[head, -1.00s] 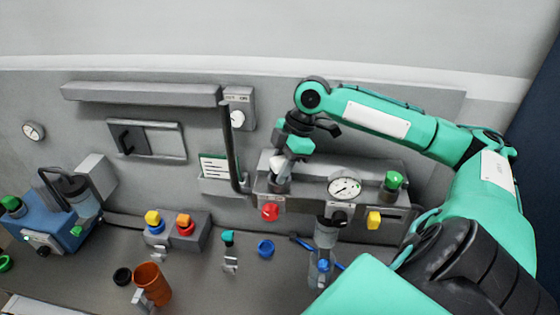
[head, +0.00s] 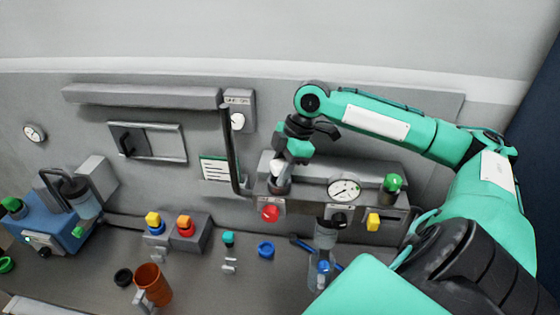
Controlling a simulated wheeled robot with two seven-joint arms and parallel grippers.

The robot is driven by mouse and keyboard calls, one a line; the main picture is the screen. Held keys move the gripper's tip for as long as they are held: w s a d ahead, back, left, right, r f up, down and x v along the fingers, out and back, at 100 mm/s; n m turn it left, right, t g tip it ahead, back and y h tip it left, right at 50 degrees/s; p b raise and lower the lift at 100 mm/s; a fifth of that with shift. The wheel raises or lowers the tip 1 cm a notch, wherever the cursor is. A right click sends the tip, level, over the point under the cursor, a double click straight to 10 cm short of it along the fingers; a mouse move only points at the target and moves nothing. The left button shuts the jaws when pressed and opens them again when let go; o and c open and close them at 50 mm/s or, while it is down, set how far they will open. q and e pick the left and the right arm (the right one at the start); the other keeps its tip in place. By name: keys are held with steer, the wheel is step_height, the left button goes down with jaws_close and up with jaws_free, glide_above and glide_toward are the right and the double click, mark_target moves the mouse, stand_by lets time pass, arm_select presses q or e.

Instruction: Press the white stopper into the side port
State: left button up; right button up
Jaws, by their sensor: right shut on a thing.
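The white stopper (head: 277,167) shows as a small pale tip at the mouth of a grey upright port (head: 279,184) on the left end of the grey machine (head: 325,188). My right gripper (head: 281,158) points down over that port from above and is shut on the stopper. The fingers hide part of the stopper, so I cannot tell how deep it sits. My left gripper is not in view.
A red knob (head: 270,213), a gauge (head: 344,189), a yellow knob (head: 373,221) and a green knob (head: 392,182) are on the machine. A dark lever (head: 231,150) stands close left of the port.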

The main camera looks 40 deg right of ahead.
steer(key=shift+s+f+p, duration=0.1)
steer(key=shift+f+p, duration=0.05)
steer(key=shift+p, duration=0.15)
steer(key=shift+f, duration=0.15)
stand_by(0.5)
